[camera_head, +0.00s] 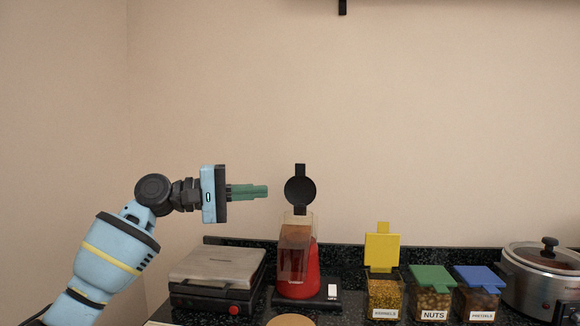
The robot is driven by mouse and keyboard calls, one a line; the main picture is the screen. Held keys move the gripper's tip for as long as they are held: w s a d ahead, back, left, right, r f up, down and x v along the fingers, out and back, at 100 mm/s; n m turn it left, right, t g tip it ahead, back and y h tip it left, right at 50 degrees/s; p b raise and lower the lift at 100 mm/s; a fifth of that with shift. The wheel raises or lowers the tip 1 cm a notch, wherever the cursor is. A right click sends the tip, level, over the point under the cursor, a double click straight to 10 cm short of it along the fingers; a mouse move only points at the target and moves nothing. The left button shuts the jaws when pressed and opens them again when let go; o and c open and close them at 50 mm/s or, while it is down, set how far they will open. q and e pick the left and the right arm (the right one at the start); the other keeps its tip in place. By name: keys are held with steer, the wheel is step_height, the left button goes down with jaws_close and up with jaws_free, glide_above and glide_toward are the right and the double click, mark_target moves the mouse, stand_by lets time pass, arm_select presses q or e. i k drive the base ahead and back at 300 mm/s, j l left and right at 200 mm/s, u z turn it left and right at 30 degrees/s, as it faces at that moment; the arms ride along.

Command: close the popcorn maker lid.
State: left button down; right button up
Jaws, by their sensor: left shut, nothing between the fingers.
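The popcorn maker (311,276) is red with a clear, brownish upper chamber and stands on the dark counter. Its round black lid (300,191) stands upright above the chamber, so the popcorn maker is open. My left gripper (266,191) has green fingers that are shut and empty. It points right, at the lid's height, and appears in the picture just left of the lid with a small gap between them. How far apart they are in depth I cannot tell. My right gripper is not in view.
A grill press (217,262) sits left of the popcorn maker. Jars with yellow (382,250), green (432,278) and blue (479,278) lids stand to the right, then a slow cooker (545,262). A round tan object (291,320) lies in front. The air above the counter is clear.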

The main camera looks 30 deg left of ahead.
mark_target(300, 190)
steer(key=i+j, duration=0.8)
steer(key=j, duration=0.05)
